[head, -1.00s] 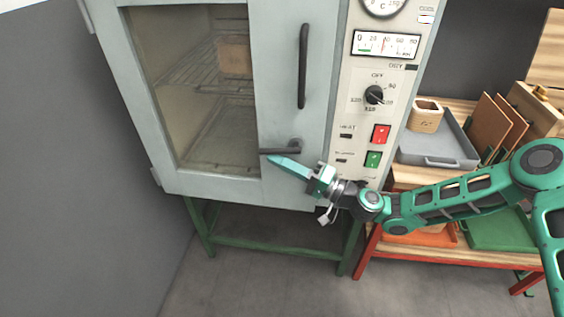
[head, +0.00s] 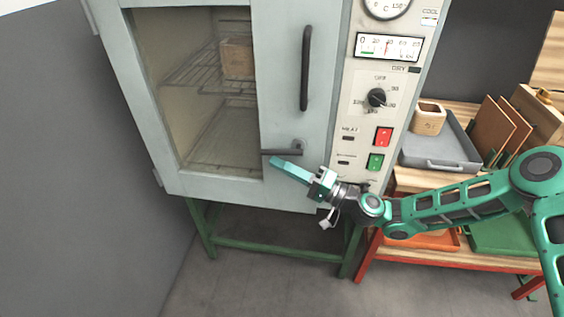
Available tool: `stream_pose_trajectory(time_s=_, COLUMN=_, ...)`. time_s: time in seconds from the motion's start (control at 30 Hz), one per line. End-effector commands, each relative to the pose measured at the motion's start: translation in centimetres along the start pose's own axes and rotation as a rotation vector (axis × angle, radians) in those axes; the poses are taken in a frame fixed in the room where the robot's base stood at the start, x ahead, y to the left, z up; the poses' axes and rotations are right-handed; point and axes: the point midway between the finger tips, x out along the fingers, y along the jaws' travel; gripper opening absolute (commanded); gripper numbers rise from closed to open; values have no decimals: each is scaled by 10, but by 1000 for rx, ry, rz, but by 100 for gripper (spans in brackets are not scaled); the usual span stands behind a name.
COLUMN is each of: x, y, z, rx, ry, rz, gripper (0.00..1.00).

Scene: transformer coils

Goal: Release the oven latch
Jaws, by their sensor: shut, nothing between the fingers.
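The oven (head: 228,186) is a pale grey cabinet with a glass window in its closed door. Its latch (head: 282,151) is a dark lever low on the door, lying roughly level and pointing left from a round pivot. A long dark upright handle (head: 305,68) sits above it. My gripper (head: 274,162) is shut and empty. Its teal fingertips are just below the latch lever, pointing up and left. Whether they touch the lever I cannot tell.
The control panel (head: 356,120) with a dial, a red switch (head: 383,136) and a green switch (head: 375,161) is right of the door. A wooden bench with a grey tray (head: 440,150) and a wooden block (head: 428,118) stands further right. The oven rests on a green stand (head: 280,250).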

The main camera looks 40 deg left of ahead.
Motion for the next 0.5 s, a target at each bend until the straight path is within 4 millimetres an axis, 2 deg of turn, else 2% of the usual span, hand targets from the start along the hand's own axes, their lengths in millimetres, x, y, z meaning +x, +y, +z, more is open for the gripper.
stream_pose_trajectory(time_s=0.13, x=-8, y=28, z=5, rx=4, ry=2, rz=2, gripper=0)
stream_pose_trajectory(time_s=0.5, x=-80, y=40, z=12, rx=3, ry=1, rz=1, gripper=0)
